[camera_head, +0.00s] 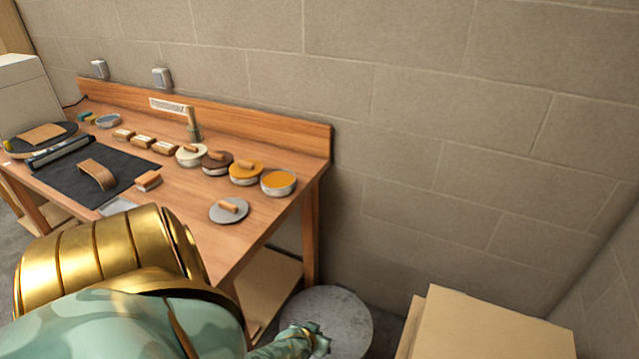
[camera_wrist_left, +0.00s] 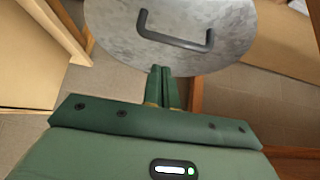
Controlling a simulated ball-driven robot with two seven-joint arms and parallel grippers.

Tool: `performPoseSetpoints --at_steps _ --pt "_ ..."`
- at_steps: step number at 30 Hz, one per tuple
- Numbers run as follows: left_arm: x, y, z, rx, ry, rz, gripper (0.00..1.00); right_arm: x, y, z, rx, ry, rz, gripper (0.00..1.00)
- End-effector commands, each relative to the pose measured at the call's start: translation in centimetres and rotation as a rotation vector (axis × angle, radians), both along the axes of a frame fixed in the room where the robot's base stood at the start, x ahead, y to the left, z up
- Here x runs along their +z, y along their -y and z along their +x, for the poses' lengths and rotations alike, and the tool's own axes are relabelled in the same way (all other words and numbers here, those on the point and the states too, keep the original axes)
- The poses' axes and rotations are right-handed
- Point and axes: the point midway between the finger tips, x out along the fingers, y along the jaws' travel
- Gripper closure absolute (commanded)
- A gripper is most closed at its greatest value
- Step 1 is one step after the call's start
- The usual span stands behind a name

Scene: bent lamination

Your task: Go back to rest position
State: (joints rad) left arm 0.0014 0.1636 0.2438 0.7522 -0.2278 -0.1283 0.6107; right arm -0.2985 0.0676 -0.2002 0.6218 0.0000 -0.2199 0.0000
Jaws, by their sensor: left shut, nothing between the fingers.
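My left gripper (camera_wrist_left: 164,72) is shut and empty in the left wrist view, its two green fingers side by side. Its tips overlap the near edge of a grey round lid (camera_wrist_left: 218,58) with a dark handle (camera_wrist_left: 175,37); I cannot tell whether they touch it. In the head view a grey round top (camera_head: 345,310) stands low by the bench's right end, with a teal and gold part of my left arm in front of it. The fingers are not clear there. My right gripper is in neither view.
A wooden workbench (camera_head: 225,240) stands against the block wall. On it are a dark mat (camera_head: 70,185) with a curved wooden piece (camera_head: 97,174), several round tubs, and a grey disc (camera_head: 228,210). A pale box (camera_head: 490,330) stands at lower right.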

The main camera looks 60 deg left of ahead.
Motion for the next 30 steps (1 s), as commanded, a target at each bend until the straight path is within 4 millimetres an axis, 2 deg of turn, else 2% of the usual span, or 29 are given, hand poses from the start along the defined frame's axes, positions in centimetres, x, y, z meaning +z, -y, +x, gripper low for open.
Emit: performPoseSetpoints --at_steps 1,3,9,14,22,25,28,30 --pt "-0.9 1.4 -2.2 0.003 -0.015 -0.011 1.00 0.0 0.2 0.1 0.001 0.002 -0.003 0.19" --pt "-1.2 2.2 -3.8 0.003 -0.013 -0.010 1.00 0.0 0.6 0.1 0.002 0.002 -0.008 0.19" --pt "-1.6 3.9 -7.0 0.002 -0.007 -0.006 1.00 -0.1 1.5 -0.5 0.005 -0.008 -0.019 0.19" --pt "-1.8 4.5 -8.2 0.002 -0.006 -0.005 1.00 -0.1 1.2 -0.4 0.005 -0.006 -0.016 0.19" --pt "-1.7 4.6 -8.3 -0.005 -0.005 0.000 1.00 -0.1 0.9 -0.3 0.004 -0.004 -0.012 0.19" --pt "-2.3 4.9 -9.0 -0.069 -0.064 0.035 1.00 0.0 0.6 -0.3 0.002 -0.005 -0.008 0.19" --pt "-5.3 9.1 -12.1 -0.264 -0.216 0.037 1.00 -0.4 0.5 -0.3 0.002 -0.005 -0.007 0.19" --pt "-7.5 12.1 -15.6 -0.417 -0.327 0.028 1.00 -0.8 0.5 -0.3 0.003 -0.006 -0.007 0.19"
